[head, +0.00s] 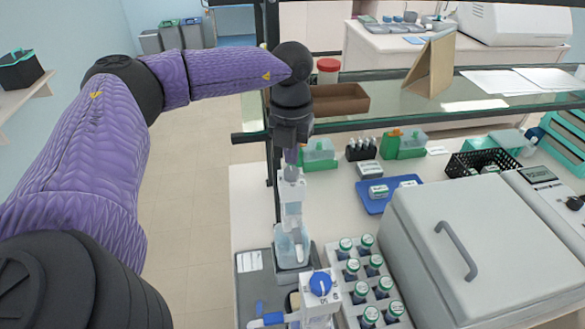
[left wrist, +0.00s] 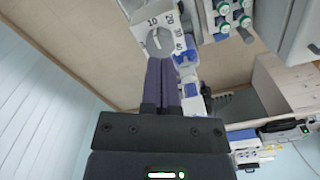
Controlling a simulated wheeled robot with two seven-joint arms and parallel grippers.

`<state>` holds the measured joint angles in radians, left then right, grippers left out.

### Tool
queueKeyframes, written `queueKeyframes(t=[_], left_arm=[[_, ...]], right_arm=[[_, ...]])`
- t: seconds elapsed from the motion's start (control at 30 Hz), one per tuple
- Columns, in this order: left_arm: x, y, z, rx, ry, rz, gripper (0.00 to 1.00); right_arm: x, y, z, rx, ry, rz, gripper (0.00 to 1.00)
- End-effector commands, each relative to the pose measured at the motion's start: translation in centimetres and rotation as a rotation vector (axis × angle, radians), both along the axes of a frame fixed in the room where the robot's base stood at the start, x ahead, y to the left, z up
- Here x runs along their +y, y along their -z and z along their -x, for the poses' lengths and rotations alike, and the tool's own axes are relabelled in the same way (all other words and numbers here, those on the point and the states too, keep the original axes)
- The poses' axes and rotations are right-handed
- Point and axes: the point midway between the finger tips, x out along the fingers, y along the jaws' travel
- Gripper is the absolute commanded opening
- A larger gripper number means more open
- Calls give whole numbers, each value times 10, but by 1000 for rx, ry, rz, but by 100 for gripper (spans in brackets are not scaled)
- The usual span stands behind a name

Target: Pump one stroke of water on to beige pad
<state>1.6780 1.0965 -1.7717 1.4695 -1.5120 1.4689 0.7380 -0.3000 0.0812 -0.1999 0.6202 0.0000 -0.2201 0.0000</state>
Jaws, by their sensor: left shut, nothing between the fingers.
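A pump dispenser with a white top and a clear bottle (head: 292,246) stands upright on the bench near its left edge. My left gripper (head: 291,170) is shut and empty, pointing down right over the dispenser's top. In the left wrist view the shut fingers (left wrist: 161,62) end at a grey rounded knob (left wrist: 159,42) on a white part marked with numbers (left wrist: 146,18). I cannot tell whether they touch it. A second dispenser with a blue knob (head: 320,284) stands nearer. My right gripper is not in view.
A grey tray (head: 247,290) lies around the dispensers' bases. A white rack (head: 347,298) of several green-capped bottles stands to the right, beside a large lidded grey box (head: 470,240). A blue tray (head: 375,205) lies behind. A glass shelf (head: 400,100) crosses above the bench.

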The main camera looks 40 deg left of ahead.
Motion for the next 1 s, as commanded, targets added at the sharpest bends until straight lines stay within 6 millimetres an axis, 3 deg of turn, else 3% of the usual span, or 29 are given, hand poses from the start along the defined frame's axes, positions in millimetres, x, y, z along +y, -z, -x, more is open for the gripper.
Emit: queueKeyframes(t=[0.33,1.0], left_arm=[[0,1,0,0,0,0,0],[0,26,0,0,0,-1,0]], right_arm=[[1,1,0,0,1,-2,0],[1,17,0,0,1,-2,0]])
